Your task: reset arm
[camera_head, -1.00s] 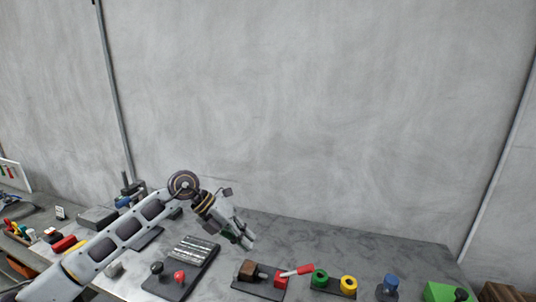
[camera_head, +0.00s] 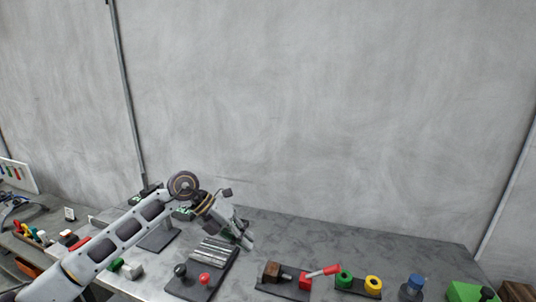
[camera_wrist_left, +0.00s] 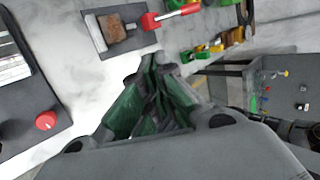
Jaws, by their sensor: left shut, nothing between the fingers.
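My left arm comes in from the left in the head view. My left gripper (camera_head: 246,240) hangs in the air over the grey workbench (camera_head: 330,235), close to a dark panel with silver strips (camera_head: 213,250). In the left wrist view my left gripper (camera_wrist_left: 152,62) has its green-padded fingers together at the tips, with nothing between them. A red-handled tool (camera_wrist_left: 172,14) and a brown block on a dark plate (camera_wrist_left: 112,30) lie beyond the fingertips. My right gripper does not show.
On the bench are a red knob (camera_head: 205,278), a green ring (camera_head: 343,279), a yellow ring (camera_head: 373,283), a blue-capped bottle (camera_head: 413,286) and a green block (camera_head: 466,292). Small items crowd the left side. The bench behind the rings is clear, up to the grey wall (camera_head: 330,110).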

